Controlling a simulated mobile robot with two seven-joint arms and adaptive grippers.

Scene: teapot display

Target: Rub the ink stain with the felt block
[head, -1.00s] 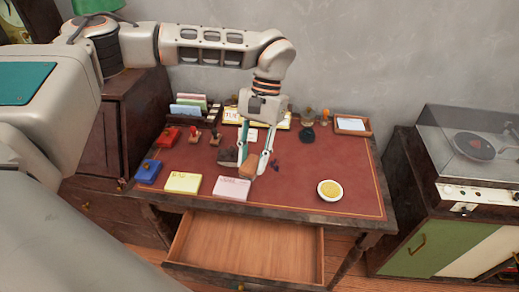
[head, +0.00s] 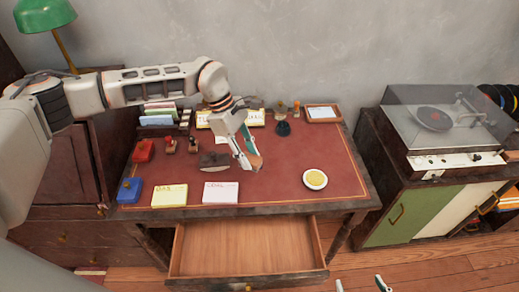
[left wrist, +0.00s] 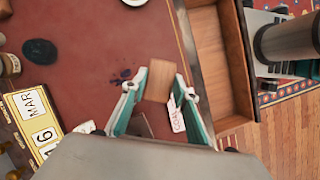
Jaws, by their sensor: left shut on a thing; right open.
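My left gripper (head: 245,150) is shut on the brown felt block (head: 256,161), over the red top of the desk. In the left wrist view, the felt block (left wrist: 160,80) sits between the fingertips. The dark purple ink stain (left wrist: 120,77) shows there on the red surface, just left of the block and near the left finger. The stain is not clearly visible in the head view, around the gripper. I cannot tell whether the block touches the desk. My right gripper (head: 361,284) shows only its two fingertips, apart and empty, at the bottom edge of the head view.
A dark blotter-like object (head: 213,161) lies just left of the gripper. A white dish with yellow contents (head: 315,179) stands right. A dark ink pot (head: 283,128) stands behind. Paper pads (head: 220,192) lie along the front. The drawer (head: 245,247) is open below.

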